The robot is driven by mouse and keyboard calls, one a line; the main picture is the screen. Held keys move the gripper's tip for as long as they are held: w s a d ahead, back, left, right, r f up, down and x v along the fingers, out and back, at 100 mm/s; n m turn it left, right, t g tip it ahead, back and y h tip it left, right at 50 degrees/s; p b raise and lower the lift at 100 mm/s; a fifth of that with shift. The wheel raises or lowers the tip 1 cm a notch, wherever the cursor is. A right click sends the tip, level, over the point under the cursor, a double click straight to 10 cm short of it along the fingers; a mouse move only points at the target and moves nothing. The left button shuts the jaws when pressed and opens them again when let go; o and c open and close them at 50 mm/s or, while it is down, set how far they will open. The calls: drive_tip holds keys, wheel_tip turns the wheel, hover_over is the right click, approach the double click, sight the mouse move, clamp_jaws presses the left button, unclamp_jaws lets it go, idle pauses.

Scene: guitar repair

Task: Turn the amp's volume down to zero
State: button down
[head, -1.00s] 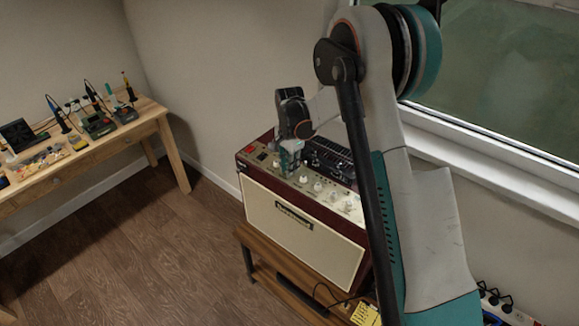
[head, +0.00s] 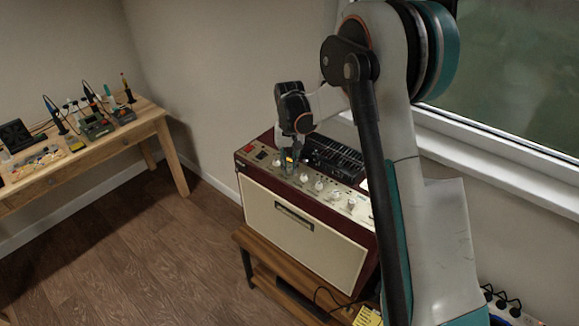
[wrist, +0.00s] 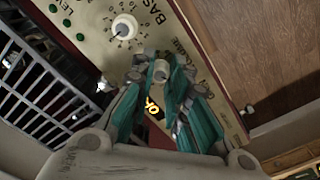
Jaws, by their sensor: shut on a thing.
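The amp (head: 285,228), dark red with a cream front, stands on a wooden stand. Its control panel on top carries a row of pale knobs. My gripper (head: 289,168) reaches down onto the left part of that panel. In the wrist view, my gripper's teal fingers (wrist: 158,78) are shut around the sides of a pale knob (wrist: 161,70). Lettering beside it is partly covered and seems to read VOLUME. The knob's pointer and exact setting cannot be made out. A yellow lit mark (wrist: 153,107) shows between the fingers.
The bass knob (wrist: 124,26) is close beside the held one. A dark grille (wrist: 35,85) lies behind the panel. A workbench (head: 95,152) with tools stands at the left, a window (head: 510,80) at the right. The floor between is clear.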

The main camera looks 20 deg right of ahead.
sight(289, 167)
drive_tip(key=n+b, duration=0.1)
drive_tip(key=n, duration=0.5)
drive_tip(key=shift+w+n, duration=0.1)
drive_tip(key=shift+n, duration=0.2)
idle(0.5)
drive_tip(key=c, duration=1.5)
unclamp_jaws()
wheel_tip(289, 167, up, 12)
